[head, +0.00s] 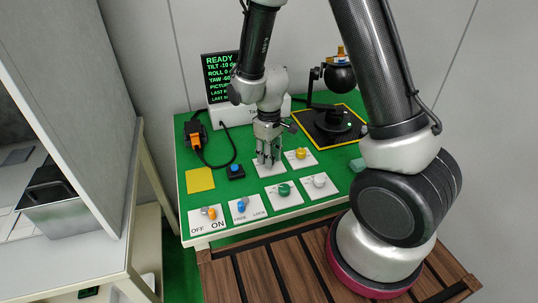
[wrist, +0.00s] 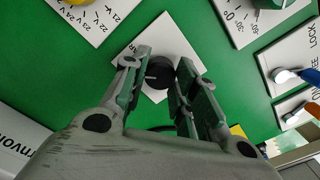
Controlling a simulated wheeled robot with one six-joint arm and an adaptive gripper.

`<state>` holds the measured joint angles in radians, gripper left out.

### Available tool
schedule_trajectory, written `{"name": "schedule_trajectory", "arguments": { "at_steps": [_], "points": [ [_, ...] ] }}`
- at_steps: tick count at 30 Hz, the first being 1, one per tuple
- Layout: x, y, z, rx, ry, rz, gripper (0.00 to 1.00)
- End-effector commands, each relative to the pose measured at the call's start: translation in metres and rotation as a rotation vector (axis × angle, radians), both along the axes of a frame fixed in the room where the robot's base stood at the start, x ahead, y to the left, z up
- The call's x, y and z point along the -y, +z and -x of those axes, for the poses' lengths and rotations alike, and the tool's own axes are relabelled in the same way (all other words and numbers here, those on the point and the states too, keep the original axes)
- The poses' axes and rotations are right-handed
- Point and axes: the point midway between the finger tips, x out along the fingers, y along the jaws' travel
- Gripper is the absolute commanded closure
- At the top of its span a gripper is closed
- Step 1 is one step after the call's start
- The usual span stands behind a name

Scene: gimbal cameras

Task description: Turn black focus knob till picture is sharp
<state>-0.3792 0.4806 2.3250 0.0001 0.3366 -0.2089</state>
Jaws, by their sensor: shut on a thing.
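The black focus knob (wrist: 157,74) with a pale pointer mark sits on a white label plate on the green table. My gripper (head: 268,158) reaches straight down onto that plate. In the wrist view my gripper (wrist: 160,66) has one finger on each side of the knob and is shut on it. In the head view the fingers hide the knob. The screen (head: 220,75) at the back shows green text: READY, tilt -10, roll 0, a yaw line and a picture line, partly cut off by my arm.
Yellow (head: 301,153), green (head: 284,189) and white (head: 319,180) knobs stand close around my gripper. Switches marked OFF/ON (head: 209,213) and FREE/LOCK (head: 242,206) are at the front. A blue button (head: 235,169) is to the left. A camera on a gimbal (head: 339,77) stands back right.

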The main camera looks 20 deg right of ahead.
Motion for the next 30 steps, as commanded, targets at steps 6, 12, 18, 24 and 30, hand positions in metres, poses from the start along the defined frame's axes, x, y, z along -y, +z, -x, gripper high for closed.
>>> {"name": "schedule_trajectory", "arguments": {
  "at_steps": [6,12,18,24,30],
  "points": [
    [0.000,0.001,-0.001,0.003,0.001,-0.001,0.95],
    [0.000,0.000,-0.001,0.003,0.001,-0.001,0.49],
    [0.000,0.000,-0.001,0.002,0.001,-0.001,0.49],
    [0.000,0.008,-0.001,0.003,0.001,-0.001,0.49],
    [-0.001,0.047,-0.002,0.007,0.001,-0.002,0.49]
  ]
}}
